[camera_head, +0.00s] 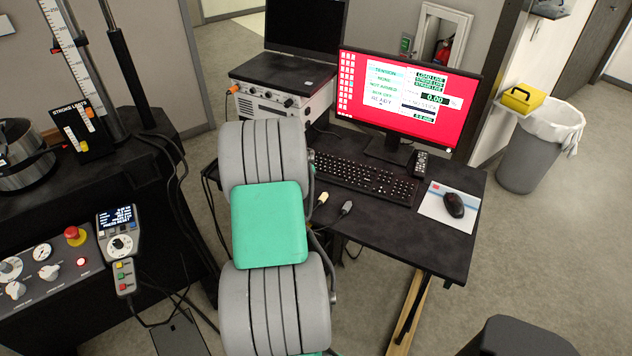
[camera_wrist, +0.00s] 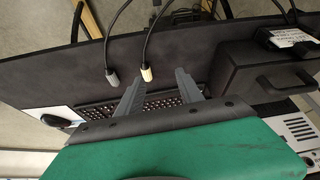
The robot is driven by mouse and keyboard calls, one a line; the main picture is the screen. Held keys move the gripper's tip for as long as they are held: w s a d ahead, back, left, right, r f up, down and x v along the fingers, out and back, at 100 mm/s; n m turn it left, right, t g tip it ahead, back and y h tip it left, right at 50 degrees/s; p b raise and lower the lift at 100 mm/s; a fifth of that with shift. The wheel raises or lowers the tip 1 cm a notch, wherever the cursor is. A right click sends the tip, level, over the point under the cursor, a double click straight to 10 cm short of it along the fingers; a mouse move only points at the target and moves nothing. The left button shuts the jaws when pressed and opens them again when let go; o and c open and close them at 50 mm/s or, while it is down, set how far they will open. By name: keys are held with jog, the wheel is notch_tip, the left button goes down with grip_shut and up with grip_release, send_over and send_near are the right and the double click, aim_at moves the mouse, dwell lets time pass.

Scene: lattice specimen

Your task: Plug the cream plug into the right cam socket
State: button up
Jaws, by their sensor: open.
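A grey plug (camera_wrist: 113,78) is beside the cream one, and also shows in the head view (camera_head: 346,207). A black unit with a white label (camera_wrist: 290,38) is at the upper right; I cannot make out the right cam socket.
A black desk (camera_head: 430,235) holds a keyboard (camera_head: 365,178), a red-screened monitor (camera_head: 400,95), a mouse (camera_head: 454,204) and a remote (camera_head: 420,163). A dark box with a handle (camera_wrist: 262,80) stands right of my gripper. A white instrument (camera_head: 285,105) carries a laptop.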

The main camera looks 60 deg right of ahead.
aim_at(321, 198)
jog(key=shift+m, duration=0.6)
jog(key=s+d+f+b, duration=0.1)
jog(key=d+f, duration=0.1)
jog(key=f, duration=0.1)
jog(key=s+d+f+b, duration=0.1)
jog(key=d+f+b, duration=0.1)
jog(key=f, duration=0.1)
jog(key=s+d+f+b, duration=0.1)
jog(key=d+f+b, duration=0.1)
jog(key=f, duration=0.2)
jog(key=shift+s+d, duration=0.2)
jog(key=shift+d, duration=0.1)
jog(key=shift+r, duration=0.1)
jog(key=shift+c, duration=0.2)
grip_shut()
jog(key=shift+r+p, duration=1.05)
jog(key=shift+r, duration=1.45)
